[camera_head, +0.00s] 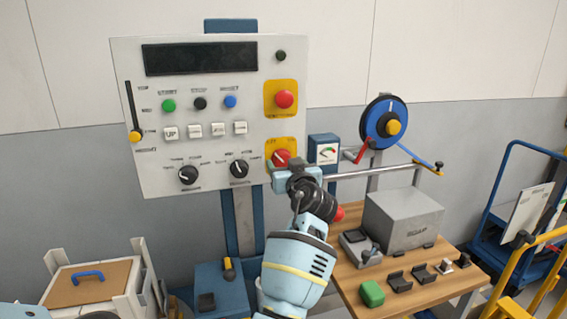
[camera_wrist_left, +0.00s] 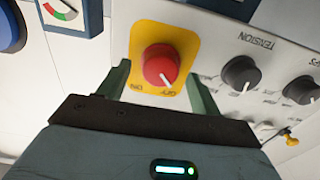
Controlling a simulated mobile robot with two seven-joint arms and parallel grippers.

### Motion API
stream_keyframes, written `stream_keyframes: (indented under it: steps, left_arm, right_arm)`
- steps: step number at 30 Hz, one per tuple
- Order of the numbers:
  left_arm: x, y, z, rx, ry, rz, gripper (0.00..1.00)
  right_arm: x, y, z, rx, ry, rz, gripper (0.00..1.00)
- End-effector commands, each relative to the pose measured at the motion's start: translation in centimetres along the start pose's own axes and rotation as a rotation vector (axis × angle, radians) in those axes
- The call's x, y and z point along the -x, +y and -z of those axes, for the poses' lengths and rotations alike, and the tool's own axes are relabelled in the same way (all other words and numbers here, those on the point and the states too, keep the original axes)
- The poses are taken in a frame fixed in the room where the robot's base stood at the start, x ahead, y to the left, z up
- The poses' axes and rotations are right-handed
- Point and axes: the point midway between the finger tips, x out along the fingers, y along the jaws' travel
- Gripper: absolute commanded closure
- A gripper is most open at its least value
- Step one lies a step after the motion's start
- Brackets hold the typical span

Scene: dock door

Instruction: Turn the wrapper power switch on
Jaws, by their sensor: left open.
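The wrapper power switch is a red rotary knob (camera_head: 282,158) on a yellow plate at the lower right of the white control panel (camera_head: 215,80). In the left wrist view the red knob (camera_wrist_left: 161,65) shows a white pointer line, with lettering below it on the yellow plate (camera_wrist_left: 185,48). My left gripper (camera_head: 292,172) is at the knob in the head view and partly covers its plate. In the left wrist view the left gripper (camera_wrist_left: 160,85) is open, one finger on each side of the knob, with visible gaps. I cannot tell its exact depth. My right gripper is not in view.
A red button (camera_head: 284,99) on another yellow plate sits above the knob. Black dials (camera_head: 239,169) are to its left. A small gauge box (camera_head: 324,152) is close on the right. A wooden bench (camera_head: 405,292) with a grey box (camera_head: 403,219) stands at lower right.

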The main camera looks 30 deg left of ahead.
Motion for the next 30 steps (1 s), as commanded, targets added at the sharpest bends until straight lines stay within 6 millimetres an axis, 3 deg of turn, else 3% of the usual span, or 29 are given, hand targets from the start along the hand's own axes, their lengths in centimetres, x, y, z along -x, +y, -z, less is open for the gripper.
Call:
stream_keyframes:
  steps: [6,14,24,30]
  left_arm:
    - [-1.31,-0.05,-0.03,0.001,-0.001,0.000,0.35]
    - [-1.39,-0.04,-0.12,0.000,-0.002,0.000,0.35]
    - [-1.36,-0.03,-0.12,0.000,-0.002,0.000,0.78]
    - [-1.36,-0.04,-0.10,-0.010,-0.001,0.000,0.80]
  right_arm:
    - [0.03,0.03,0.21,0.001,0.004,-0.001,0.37]
    - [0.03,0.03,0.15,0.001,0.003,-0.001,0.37]
    - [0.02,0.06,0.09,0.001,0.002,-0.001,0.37]
    - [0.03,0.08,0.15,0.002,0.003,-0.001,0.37]
